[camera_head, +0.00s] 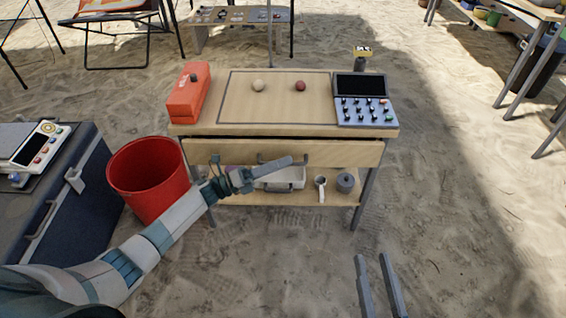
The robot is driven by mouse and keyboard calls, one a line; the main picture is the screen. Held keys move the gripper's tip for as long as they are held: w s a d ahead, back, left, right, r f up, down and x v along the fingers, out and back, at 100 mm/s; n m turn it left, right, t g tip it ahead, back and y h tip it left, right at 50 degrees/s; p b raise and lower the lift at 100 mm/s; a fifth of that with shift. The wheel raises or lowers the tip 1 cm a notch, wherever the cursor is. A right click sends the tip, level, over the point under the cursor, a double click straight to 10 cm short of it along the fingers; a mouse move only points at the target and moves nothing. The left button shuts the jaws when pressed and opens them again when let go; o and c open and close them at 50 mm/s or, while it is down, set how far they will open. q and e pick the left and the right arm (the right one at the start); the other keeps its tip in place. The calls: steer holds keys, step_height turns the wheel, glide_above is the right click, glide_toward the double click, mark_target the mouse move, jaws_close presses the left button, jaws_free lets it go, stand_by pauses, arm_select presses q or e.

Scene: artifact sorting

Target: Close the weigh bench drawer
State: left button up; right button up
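The weigh bench (225,132) stands ahead, a light wooden table. Its wide drawer (350,154) sits below the top, with a dark gap along its upper edge; it looks slightly out, though how far is hard to tell. A dark bar handle (262,157) is at the middle of the drawer front. My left gripper (283,163) is in front of the handle, fingers pointing right, and partly hides it. I cannot tell whether it touches the handle or how far its fingers are apart. My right gripper (375,262) is low at the right, fingers apart, empty, over sand.
On the bench top are an orange case (188,95), a pale ball (258,86), a red ball (300,86) and a keypad device (365,111). A red bucket (150,178) stands left of the bench. The lower shelf holds a white tray (291,178) and a grey pot (345,182).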

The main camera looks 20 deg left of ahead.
arm_select(q)
steer(key=shift+w+d, duration=0.15)
steer(key=shift+d, duration=0.1)
jaws_close()
